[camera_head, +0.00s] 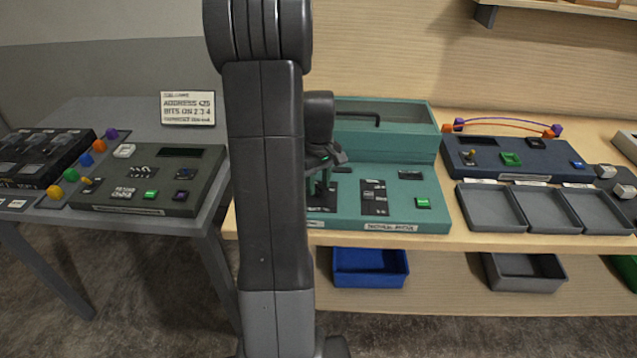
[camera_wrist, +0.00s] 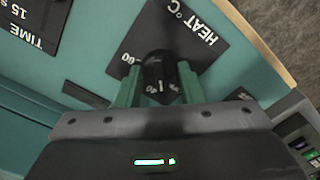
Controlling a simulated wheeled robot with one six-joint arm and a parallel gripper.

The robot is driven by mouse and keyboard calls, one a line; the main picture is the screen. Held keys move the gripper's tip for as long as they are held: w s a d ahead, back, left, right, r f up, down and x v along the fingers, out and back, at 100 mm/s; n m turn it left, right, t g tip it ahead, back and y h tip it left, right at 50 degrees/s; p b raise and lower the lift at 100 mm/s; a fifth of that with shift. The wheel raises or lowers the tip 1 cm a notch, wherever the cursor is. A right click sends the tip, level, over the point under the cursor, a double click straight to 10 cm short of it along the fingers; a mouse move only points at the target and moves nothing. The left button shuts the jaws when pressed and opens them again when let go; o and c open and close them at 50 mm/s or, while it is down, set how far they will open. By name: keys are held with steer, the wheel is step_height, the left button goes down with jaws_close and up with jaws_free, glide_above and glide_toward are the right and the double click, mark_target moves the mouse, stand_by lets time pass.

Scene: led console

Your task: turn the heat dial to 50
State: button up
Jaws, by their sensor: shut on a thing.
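The heat dial (camera_wrist: 158,70) is a dark round knob on a black plate marked "HEAT °C" (camera_wrist: 195,25) in the wrist view. My gripper (camera_wrist: 160,84) has its green fingers on both sides of the knob, shut on it. A white "40" and a white mark show close to the knob on its near side. Which number the pointer is at, I cannot tell. In the head view my gripper (camera_head: 322,188) reaches down onto the left part of the teal console (camera_head: 395,222). There my gripper and arm hide the dial.
A "TIME" plate (camera_wrist: 30,25) lies left of the heat plate in the wrist view. The teal console has a raised clear-fronted box (camera_head: 385,135) at its back, a middle black panel (camera_head: 374,197) and a green button (camera_head: 422,202). Grey trays (camera_head: 490,229) stand to the right.

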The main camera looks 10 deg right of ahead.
mark_target(318, 185)
steer(key=m, duration=0.6)
steer(key=shift+b, duration=0.35)
steer(key=m, duration=0.6)
steer(key=shift+r+m, duration=0.1)
steer(key=shift+m, duration=0.3)
steer(key=o, duration=1)
step_height(318, 185, up, 14)
steer(key=shift+f+b, duration=0.15)
steer(key=shift+b, duration=0.35)
